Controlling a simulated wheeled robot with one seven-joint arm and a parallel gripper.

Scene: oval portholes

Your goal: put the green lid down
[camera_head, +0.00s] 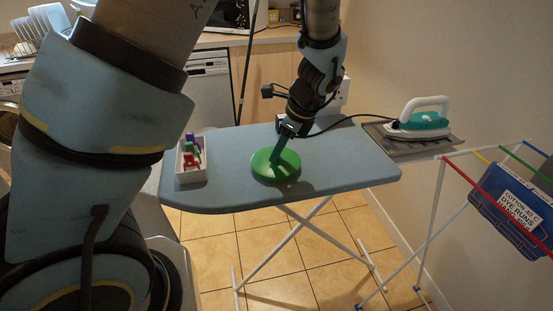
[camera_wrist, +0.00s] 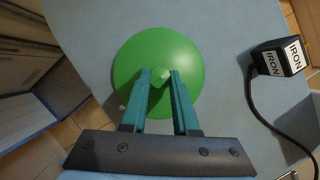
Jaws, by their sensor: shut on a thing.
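The green lid (camera_head: 262,168) is a round, shallow dome over the blue-grey ironing board (camera_head: 225,197). In the wrist view the lid (camera_wrist: 135,75) fills the upper middle, with a small pointed knob (camera_wrist: 161,75) at its centre. My gripper (camera_head: 277,160) comes down from above, and in the wrist view its two teal fingers (camera_wrist: 160,84) are closed on the knob. The lid looks level and close to the board; I cannot tell whether it touches it. The lid's underside is hidden.
A white tray (camera_head: 179,177) with coloured pegs stands left of the lid. An iron (camera_head: 418,122) rests at the board's right end, its cord crossing behind. A plug labelled IRON (camera_wrist: 278,58) is at right in the wrist view. A drying rack (camera_head: 440,190) stands right.

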